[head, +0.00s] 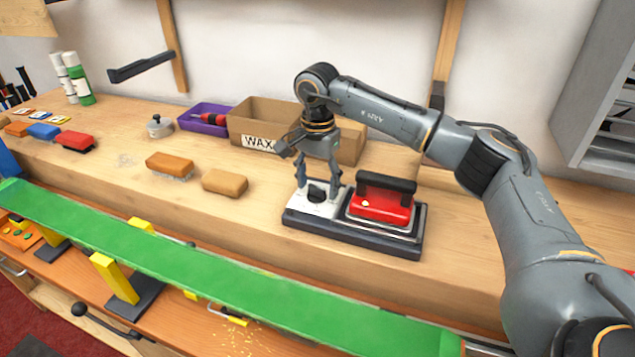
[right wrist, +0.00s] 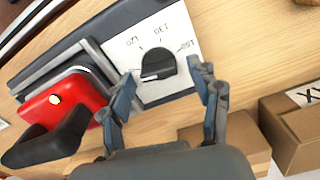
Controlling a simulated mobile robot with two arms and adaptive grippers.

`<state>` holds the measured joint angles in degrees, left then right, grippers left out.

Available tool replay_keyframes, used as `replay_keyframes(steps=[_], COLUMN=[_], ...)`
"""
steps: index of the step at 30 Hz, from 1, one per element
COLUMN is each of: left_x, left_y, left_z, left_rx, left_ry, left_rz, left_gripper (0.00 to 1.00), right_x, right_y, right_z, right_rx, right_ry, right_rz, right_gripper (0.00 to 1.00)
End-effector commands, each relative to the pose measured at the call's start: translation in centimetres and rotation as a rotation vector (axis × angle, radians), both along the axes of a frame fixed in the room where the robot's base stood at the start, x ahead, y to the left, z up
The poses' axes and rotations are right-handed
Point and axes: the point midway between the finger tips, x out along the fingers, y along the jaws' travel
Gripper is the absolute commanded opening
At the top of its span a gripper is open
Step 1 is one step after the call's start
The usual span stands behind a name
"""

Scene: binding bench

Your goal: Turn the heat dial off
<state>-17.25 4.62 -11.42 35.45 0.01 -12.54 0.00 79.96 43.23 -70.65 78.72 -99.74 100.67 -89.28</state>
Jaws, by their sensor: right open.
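The heat dial (head: 317,192) is a black knob on a white plate at the left end of a dark base on the bench. In the right wrist view the dial (right wrist: 158,66) shows in full, with marks that read like 120, 130 and 150 around it. My right gripper (head: 319,183) is open above the plate, its fingers to either side of the dial. In the right wrist view the right gripper (right wrist: 165,88) has its fingertips apart from the dial. The red iron (head: 382,205) with a black handle rests on the base (head: 345,232) beside the plate. My left gripper is not in view.
A cardboard WAX box (head: 262,125) and a purple tray (head: 205,117) stand behind. Brushes and a tan block (head: 225,182) lie to the left. A long green ski or board (head: 200,262) runs along the front. Bench between block and base is clear.

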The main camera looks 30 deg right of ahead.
Motion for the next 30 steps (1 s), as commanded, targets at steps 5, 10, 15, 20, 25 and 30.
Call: replay_keyframes(steps=[5,10,15,20,25,30], left_x=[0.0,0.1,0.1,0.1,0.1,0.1], left_y=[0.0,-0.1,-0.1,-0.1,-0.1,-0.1], left_z=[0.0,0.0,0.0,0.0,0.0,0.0], left_rx=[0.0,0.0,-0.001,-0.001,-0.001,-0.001], left_ry=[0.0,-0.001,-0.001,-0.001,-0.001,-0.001], left_rz=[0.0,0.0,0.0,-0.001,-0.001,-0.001], left_gripper=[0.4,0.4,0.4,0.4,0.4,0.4], right_x=[0.1,0.1,0.1,0.1,0.0,0.0], right_y=[0.0,0.1,0.1,0.1,0.0,0.0], right_z=[2.4,6.2,9.4,11.2,11.9,11.9], right_rx=[0.001,0.001,0.001,0.001,0.001,0.001], right_ry=[-0.005,-0.005,-0.004,-0.002,-0.001,-0.001], right_rz=[0.0,0.0,0.0,0.001,0.001,0.001], right_gripper=[0.62,0.62,0.62,0.62,0.62,0.62])
